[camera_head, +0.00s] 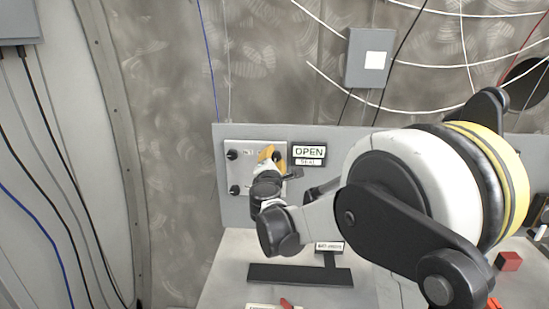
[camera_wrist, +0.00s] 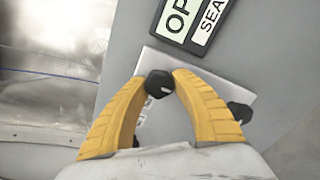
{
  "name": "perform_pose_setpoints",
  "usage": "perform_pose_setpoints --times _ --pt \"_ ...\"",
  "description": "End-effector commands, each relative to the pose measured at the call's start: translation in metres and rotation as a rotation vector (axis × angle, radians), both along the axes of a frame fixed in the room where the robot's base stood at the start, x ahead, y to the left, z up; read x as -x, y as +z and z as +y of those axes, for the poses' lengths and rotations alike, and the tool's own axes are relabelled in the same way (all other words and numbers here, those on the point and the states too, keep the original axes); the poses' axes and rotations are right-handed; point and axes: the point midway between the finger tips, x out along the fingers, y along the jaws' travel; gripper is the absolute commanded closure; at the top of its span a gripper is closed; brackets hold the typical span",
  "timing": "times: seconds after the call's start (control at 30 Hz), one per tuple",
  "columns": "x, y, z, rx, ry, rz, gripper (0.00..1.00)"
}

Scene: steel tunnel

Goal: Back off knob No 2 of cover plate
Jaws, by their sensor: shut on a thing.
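The light grey cover plate (camera_head: 243,172) is on the upright grey panel, with black knobs near its corners. Two left knobs, the upper (camera_head: 232,154) and the lower (camera_head: 235,189), show in the head view. My gripper (camera_head: 273,154) has its yellow fingers at the plate's upper right corner. In the wrist view the fingers are shut on a black knob (camera_wrist: 159,84), one on each side of it.
An OPEN sign (camera_head: 308,152) is on the panel right of the plate. A bench (camera_head: 228,265) below carries a black bar (camera_head: 300,275) and a red block (camera_head: 508,261). A grey box (camera_head: 368,57) and cables are on the wall above.

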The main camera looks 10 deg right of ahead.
Motion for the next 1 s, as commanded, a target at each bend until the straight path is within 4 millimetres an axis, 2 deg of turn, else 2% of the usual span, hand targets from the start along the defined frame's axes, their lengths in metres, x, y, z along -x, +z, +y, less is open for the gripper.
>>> perform_pose_setpoints --times 0.27,0.3,0.33,0.37,0.73,0.87,1.0 --pt "0.0 0.0 0.0 0.0 0.0 0.0 1.0" --pt "0.0 0.0 0.0 -0.001 0.0 0.0 0.57" --pt "0.0 0.0 0.0 -0.001 0.0 0.0 0.48" --pt "0.0 0.0 0.0 -0.001 0.0 0.0 0.46" --pt "0.006 0.0 0.002 -0.001 0.001 0.0 0.46" --pt "0.025 0.0 0.009 -0.001 0.001 -0.001 0.46" --pt "0.056 0.0 0.019 -0.001 0.002 0.0 0.46"
